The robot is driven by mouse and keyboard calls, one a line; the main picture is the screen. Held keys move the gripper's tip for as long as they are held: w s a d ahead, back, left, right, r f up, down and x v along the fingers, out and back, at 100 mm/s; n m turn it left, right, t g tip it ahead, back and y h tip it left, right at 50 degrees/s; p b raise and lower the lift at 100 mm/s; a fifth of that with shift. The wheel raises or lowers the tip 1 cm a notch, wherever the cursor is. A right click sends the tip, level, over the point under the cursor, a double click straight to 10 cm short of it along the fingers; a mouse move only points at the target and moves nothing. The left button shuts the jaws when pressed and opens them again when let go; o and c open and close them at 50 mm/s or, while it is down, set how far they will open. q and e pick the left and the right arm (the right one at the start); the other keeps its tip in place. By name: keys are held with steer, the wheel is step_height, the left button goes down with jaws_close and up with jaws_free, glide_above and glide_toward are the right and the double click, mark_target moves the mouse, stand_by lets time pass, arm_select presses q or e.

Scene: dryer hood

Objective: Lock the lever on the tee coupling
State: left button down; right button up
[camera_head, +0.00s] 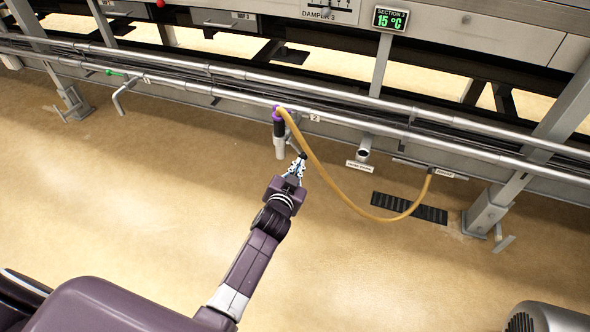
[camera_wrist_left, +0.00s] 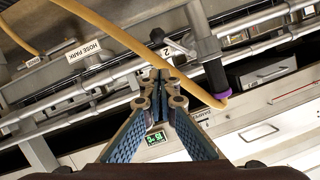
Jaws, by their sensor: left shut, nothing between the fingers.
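The tee coupling stands at the lower rail, with a black sleeve (camera_head: 279,129) and a pale pipe end below it. A purple collar (camera_head: 277,113) joins it to the tan hose (camera_head: 322,175). In the left wrist view the black sleeve (camera_wrist_left: 215,76) and purple collar (camera_wrist_left: 214,101) are right of my fingers. A dark-handled lever (camera_wrist_left: 180,44) sticks out sideways from the grey pipe (camera_wrist_left: 201,28). My left gripper (camera_head: 300,163) is shut and empty, just below and right of the coupling. Its fingertips (camera_wrist_left: 165,88) appear close to the lever; contact cannot be told.
Long metal rails cross in front of the machine. The hose droops to a fitting (camera_head: 431,172) on the right. A hose park stub (camera_head: 364,150) stands between, with a dark floor grate (camera_head: 409,208) below. A green-handled pipe (camera_head: 118,73) is at left. The near floor is mostly clear.

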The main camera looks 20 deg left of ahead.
arm_select(q)
steer(key=shift+p+v, duration=0.4)
steer(key=shift+v, duration=1.7)
arm_select(e)
steer(key=shift+s+f, duration=0.15)
steer(key=shift+f, duration=0.85)
steer(key=shift+s+f, duration=0.1)
steer(key=shift+f, duration=0.85)
arm_select(q)
steer(key=shift+r, duration=0.1)
